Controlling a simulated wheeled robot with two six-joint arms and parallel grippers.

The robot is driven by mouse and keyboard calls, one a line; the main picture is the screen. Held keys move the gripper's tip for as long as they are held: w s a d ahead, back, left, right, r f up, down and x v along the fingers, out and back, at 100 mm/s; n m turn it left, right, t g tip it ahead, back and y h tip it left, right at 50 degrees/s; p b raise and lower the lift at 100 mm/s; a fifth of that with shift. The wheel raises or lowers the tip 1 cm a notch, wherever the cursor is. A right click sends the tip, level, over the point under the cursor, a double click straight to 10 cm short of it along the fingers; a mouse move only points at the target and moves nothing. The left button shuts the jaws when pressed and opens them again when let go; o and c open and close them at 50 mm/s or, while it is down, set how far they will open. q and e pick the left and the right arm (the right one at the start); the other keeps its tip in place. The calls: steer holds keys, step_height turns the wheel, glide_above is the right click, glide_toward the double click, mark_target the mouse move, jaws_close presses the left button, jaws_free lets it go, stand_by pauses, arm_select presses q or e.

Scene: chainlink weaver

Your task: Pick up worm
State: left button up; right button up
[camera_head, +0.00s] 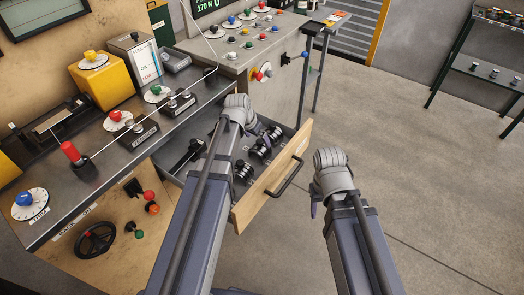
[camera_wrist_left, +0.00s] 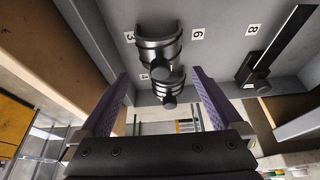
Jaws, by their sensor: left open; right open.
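An open drawer (camera_head: 224,176) holds several dark metal parts; I cannot tell for certain which one is the worm. A ribbed dark cylindrical part (camera_wrist_left: 160,48) and a smaller round dark part (camera_wrist_left: 168,88) show in the left wrist view, beside number labels. My left gripper (camera_wrist_left: 160,88) is open, its two purple fingers apart on either side of the smaller part in the picture. No contact is visible.
The drawer's wooden front (camera_head: 272,180) has a dark handle (camera_head: 287,178). A long black bar-like part (camera_wrist_left: 278,44) lies on the right in the left wrist view. A control bench (camera_head: 110,140) with knobs and levers is above the drawer.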

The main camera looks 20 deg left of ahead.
mark_target(260, 147)
arm_select(q)
steer(key=shift+s+b+x, duration=0.2)
steer(key=shift+b+x, duration=1.4)
steer(key=shift+x, duration=0.2)
steer(key=shift+s+b+x, duration=0.2)
steer(key=shift+b+x, duration=1.35)
steer(key=shift+x, duration=0.25)
steer(key=shift+a, duration=0.2)
steer(key=c, duration=1.5)
